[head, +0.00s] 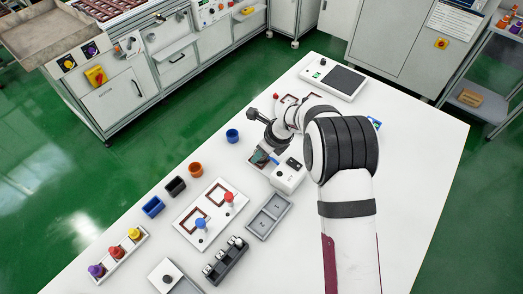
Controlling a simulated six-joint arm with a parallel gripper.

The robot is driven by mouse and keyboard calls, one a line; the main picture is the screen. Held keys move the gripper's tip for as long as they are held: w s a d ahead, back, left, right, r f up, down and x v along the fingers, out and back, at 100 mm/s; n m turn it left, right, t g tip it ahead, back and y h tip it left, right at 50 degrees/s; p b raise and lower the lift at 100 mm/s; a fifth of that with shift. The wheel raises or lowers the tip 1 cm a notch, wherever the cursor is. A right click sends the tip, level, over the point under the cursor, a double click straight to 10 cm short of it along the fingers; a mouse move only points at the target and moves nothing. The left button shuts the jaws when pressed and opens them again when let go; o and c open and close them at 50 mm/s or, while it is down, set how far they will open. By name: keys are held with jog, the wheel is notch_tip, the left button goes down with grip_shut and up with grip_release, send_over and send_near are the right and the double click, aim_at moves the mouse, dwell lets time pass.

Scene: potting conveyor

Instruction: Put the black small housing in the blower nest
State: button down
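A small black open-topped housing (176,187) stands on the white table, between a blue square housing and an orange round cup. My gripper (265,156) is at the end of the arm, over a small white device (288,180) with a teal part and a dark slot on top, well to the right of the black housing. The gripper's fingers are small and dark here, and I cannot tell whether they are open or hold anything. No nest is clearly marked as the blower nest; the white device under the gripper is partly hidden by my wrist.
A blue housing (153,206), orange cup (195,169) and blue cup (232,135) line the left edge. A white fixture (183,222) with brown frames, a grey two-pocket tray (264,228) and a dark rack (225,262) stand nearby.

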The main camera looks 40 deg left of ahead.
jog(key=shift+f, duration=0.6)
